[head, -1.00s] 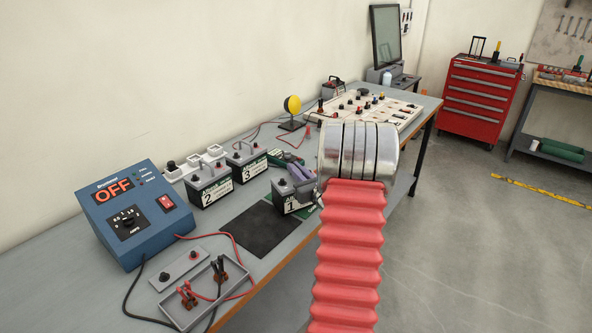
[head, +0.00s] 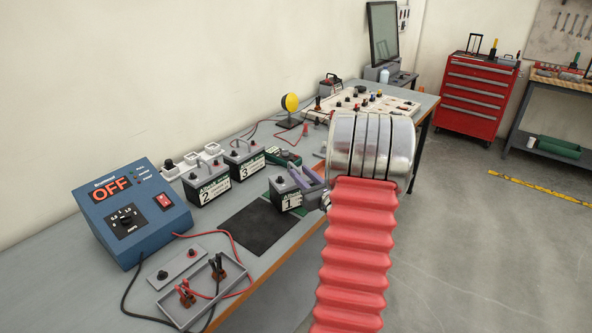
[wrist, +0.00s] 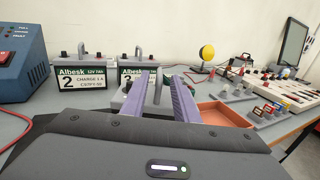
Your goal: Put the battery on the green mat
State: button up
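A grey battery with a white label marked 1 (head: 287,195) stands on the bench, right of the batteries marked 2 (head: 209,184) and 3 (head: 245,161). My gripper (head: 308,181), with purple fingers, is just right of battery 1 at the height of its top. In the wrist view the fingers (wrist: 158,90) are apart, with a grey handle upright between them and gaps on either side. Most of battery 1 is hidden there. Batteries 2 (wrist: 80,78) and 3 (wrist: 133,76) stand behind.
A dark mat (head: 258,228) lies in front of the batteries. A blue charger reading OFF (head: 128,210) and a tray with cable clamps (head: 200,295) are at left. A green meter (head: 286,157), yellow disc (head: 290,103) and switch panel (head: 375,101) are farther back.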

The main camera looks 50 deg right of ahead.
jog(key=v, duration=0.6)
jog(key=shift+s+a, duration=0.2)
jog(key=shift+s, duration=0.1)
dwell(0.3)
